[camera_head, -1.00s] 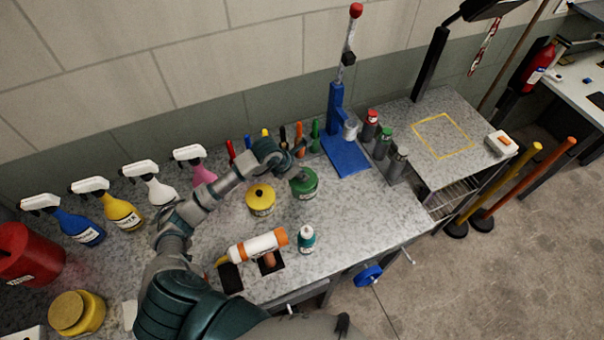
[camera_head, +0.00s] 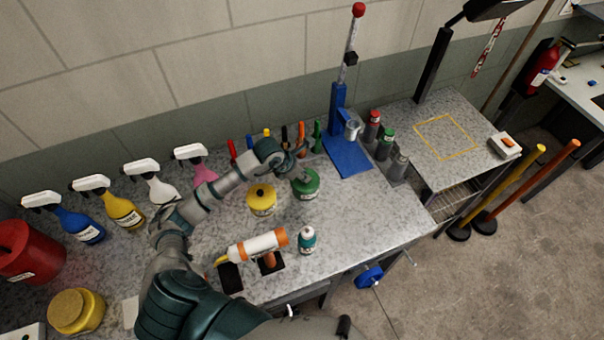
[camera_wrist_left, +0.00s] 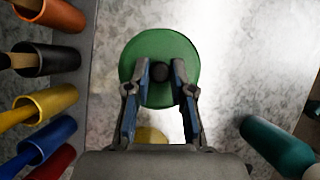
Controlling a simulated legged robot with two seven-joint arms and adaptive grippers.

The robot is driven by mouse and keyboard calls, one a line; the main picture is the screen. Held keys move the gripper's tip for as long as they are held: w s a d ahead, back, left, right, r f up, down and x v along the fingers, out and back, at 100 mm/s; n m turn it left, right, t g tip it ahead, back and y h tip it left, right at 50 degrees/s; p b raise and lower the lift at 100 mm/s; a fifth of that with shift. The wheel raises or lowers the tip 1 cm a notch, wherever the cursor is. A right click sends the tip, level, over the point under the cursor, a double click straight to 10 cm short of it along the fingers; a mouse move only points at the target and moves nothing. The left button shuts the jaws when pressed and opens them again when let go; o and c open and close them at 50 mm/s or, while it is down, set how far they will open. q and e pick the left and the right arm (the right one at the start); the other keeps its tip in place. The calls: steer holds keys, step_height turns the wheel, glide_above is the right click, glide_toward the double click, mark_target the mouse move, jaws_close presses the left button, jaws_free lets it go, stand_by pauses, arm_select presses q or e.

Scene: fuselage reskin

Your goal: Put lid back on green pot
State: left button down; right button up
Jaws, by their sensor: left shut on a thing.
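The green pot (camera_head: 306,187) stands on the speckled workbench, right of a yellow pot with its lid on. The round green lid (camera_wrist_left: 160,52) with a dark knob fills the middle of the left wrist view. My left gripper (camera_head: 298,156) is at the green pot's top, and in the wrist view the gripper (camera_wrist_left: 160,73) has its fingers shut on the lid's knob. The lid is at the top of the pot; I cannot tell whether it is fully seated. The pot's body is hidden beneath the lid in the wrist view. My right gripper is not in view.
A yellow pot (camera_head: 261,201) is close to the left. Several coloured tools in holders (camera_wrist_left: 48,103) line the back. A blue press (camera_head: 345,150) stands right of them. The bench's right front is clear.

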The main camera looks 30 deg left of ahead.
arm_select(q)
steer(key=shift+d, duration=0.15)
stand_by(0.8)
steer(key=shift+c, duration=2.2)
jaws_free()
steer(key=shift+r+p, duration=1.9)
steer(key=shift+r, duration=1.65)
jaws_close()
